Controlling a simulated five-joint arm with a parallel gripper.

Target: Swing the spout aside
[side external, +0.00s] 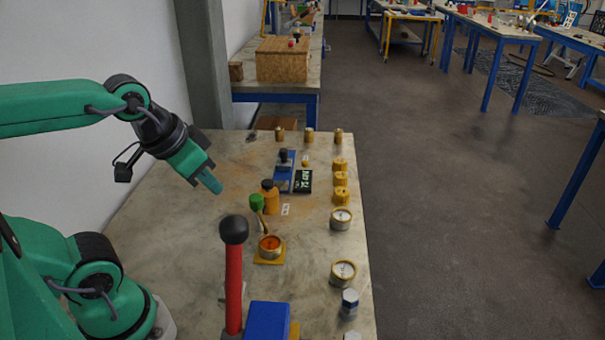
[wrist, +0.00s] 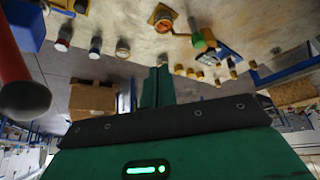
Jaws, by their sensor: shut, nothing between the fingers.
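A green knob (side external: 257,202) sits on a thin rod that slants down to a round flanged vessel (side external: 269,246) with an orange inside and a yellow square base. This rod looks like the spout; I cannot tell how it is joined at the vessel. In the wrist view the green knob (wrist: 198,41) and the vessel (wrist: 162,17) show near the top. My gripper (side external: 211,183) is shut and empty, in the air to the left of the knob and above it, touching nothing. Its closed fingers also show in the wrist view (wrist: 157,88).
A yellow bottle-like part (side external: 270,197) with a dark top stands close behind the knob. A red lever (side external: 234,280) with a black ball rises in front. Gauges (side external: 341,219) and yellow knobs (side external: 340,180) line the right side. The table's left part is clear.

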